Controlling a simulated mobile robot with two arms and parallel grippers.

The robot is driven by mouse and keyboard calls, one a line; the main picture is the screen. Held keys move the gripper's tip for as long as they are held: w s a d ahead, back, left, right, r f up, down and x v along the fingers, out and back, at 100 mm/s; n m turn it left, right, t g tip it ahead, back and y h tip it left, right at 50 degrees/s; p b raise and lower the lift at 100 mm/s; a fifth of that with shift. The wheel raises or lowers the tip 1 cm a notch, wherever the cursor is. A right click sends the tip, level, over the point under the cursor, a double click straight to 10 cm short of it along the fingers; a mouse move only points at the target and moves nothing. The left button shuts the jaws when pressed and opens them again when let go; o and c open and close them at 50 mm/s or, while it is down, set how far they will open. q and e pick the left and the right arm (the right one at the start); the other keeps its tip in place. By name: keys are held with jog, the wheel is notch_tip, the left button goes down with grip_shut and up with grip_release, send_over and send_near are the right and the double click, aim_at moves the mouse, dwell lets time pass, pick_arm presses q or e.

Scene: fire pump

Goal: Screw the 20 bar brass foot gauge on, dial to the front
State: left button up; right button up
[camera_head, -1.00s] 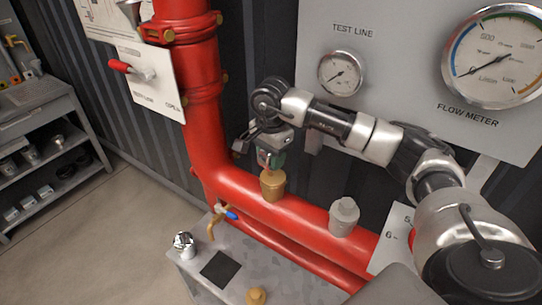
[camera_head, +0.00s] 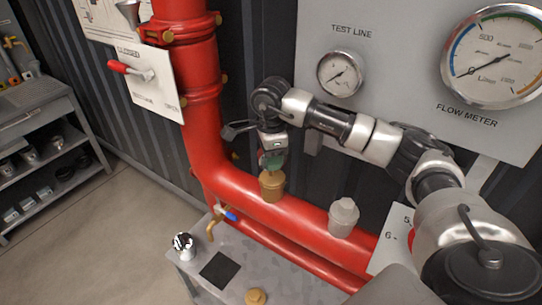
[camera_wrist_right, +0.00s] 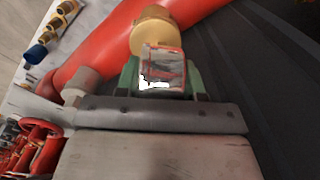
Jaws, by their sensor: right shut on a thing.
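My right gripper (camera_head: 272,158) points down onto a brass fitting (camera_head: 271,186) on top of the red pipe. I make out no gauge dial at the gripper. A shiny silver piece (camera_head: 184,246) stands on the grey bench; I cannot tell whether it is a gauge. My left gripper is not in view.
A grey cap (camera_head: 343,216) sits on the red pipe (camera_head: 305,219) to the right. A blue-handled tap (camera_head: 228,214) is below. The bench bears a black mat (camera_head: 219,270) and a brass piece (camera_head: 256,297). A TEST LINE gauge (camera_head: 340,73) is on the panel behind my arm.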

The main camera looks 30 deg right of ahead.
jog(key=shift+r, duration=0.1)
jog(key=m, duration=0.4)
jog(key=shift+d, duration=0.1)
jog(key=m, duration=0.3)
jog(key=shift+m, duration=0.3)
jog(key=o, duration=1.5)
jog(key=shift+s+r+p, duration=0.1)
jog(key=shift+r+p, duration=2.6)
jog(key=shift+r, duration=1.3)
